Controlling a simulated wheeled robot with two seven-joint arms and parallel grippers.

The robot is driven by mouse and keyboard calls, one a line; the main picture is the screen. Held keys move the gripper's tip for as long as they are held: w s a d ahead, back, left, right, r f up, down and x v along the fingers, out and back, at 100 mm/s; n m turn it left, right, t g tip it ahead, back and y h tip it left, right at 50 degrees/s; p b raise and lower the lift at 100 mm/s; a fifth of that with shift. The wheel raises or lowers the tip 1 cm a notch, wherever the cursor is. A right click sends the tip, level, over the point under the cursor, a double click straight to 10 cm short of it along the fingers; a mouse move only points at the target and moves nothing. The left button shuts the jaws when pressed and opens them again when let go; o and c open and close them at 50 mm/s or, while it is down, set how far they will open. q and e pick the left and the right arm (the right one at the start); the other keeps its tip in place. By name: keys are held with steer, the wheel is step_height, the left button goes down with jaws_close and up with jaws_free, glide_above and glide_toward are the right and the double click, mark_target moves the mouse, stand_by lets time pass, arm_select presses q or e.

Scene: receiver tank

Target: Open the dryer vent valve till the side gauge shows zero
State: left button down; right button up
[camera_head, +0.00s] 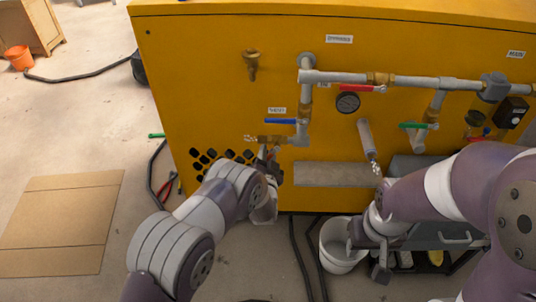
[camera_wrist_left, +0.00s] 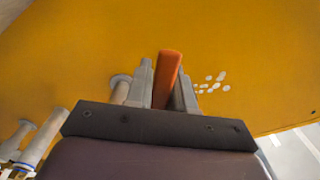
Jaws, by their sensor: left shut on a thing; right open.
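The yellow dryer housing (camera_head: 210,90) carries grey pipework with a blue lever (camera_head: 280,121), a red lever (camera_head: 358,88) and a green lever (camera_head: 414,126). A round dark gauge (camera_head: 348,102) sits below the red lever; its needle is too small to read. My left gripper (camera_head: 268,155) is at the brass fitting (camera_head: 277,139) below the blue lever. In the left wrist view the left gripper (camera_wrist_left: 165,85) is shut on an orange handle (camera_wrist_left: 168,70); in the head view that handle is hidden. My right gripper (camera_head: 374,252) is open and low, near the white bucket.
The white bucket (camera_head: 338,262) stands on the floor before the housing. Dark hoses (camera_head: 297,250) run across the floor. Red pliers (camera_head: 167,187) lie left of my left arm. A cardboard sheet (camera_head: 60,220) lies on the floor at left. A grey pipe end (camera_head: 368,140) sticks out mid-panel.

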stand_by(0.3)
arm_select(q)
steer(key=c, duration=1.1)
jaws_free()
steer(key=shift+o, duration=0.2)
steer(key=s+p, duration=0.3)
steer(key=s, duration=0.9)
steer(key=shift+s, duration=0.35)
